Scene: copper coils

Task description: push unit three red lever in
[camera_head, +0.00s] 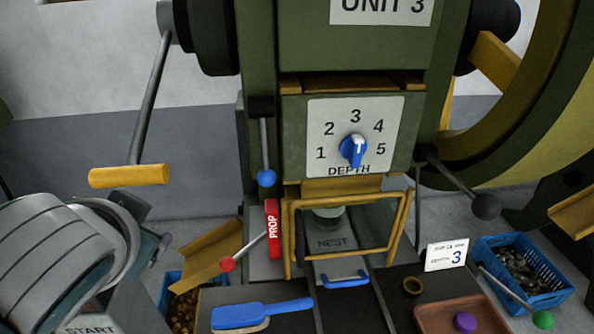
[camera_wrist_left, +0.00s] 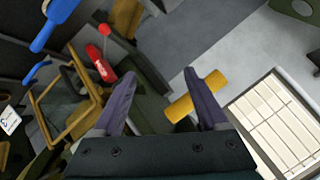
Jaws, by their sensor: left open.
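The red lever (camera_head: 228,264) is a thin rod with a red ball at its end, on the left side of the unit 3 press. Its rod slants from the ball up toward a red block marked PROP (camera_head: 272,230). In the left wrist view the red ball (camera_wrist_left: 104,30) and the PROP block (camera_wrist_left: 98,88) show beyond the left finger, apart from it. My left gripper (camera_wrist_left: 163,92) is open and holds nothing. A yellow handle (camera_wrist_left: 195,97) shows beyond its right finger; I cannot tell the gap. My right gripper is in neither view.
A yellow-gripped long lever (camera_head: 128,176) hangs left of the press. A blue-knobbed lever (camera_head: 266,178) is above the PROP block. A yellow guard frame (camera_head: 347,252) fronts the nest. A blue brush (camera_head: 262,313) lies in front. A black-knobbed lever (camera_head: 486,206) sticks out right.

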